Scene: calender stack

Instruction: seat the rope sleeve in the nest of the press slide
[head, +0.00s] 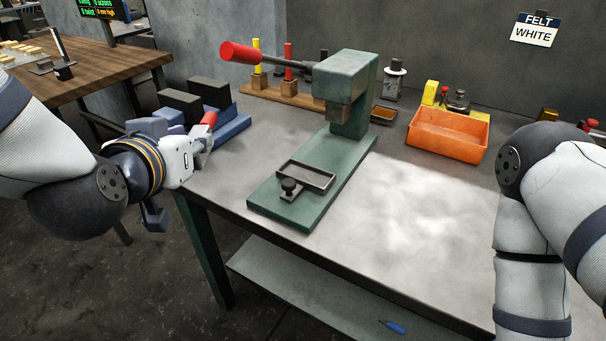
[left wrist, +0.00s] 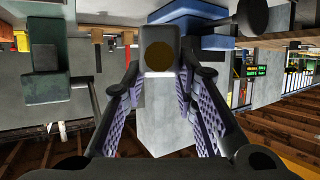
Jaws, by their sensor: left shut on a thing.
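My left gripper (head: 205,146) is at the left edge of the grey table, beside the blue stand. In the left wrist view the gripper (left wrist: 161,78) is shut on a grey piece with a round brown face (left wrist: 159,54), which looks like the rope sleeve. In the head view the sleeve is mostly hidden and hard to make out. The green press (head: 350,88) stands to the right of the gripper. Its slide nest, a dark rectangular frame (head: 322,178) with a black knob, sits on the green base plate, apart from the gripper and apparently empty. My right gripper is out of view.
A blue stand (head: 232,128) with black blocks and a red-tipped part (head: 209,118) is close to my left gripper. The press's red-ended lever (head: 240,53) reaches left. An orange bin (head: 446,136) stands at right. The table front right of the press (head: 410,215) is clear.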

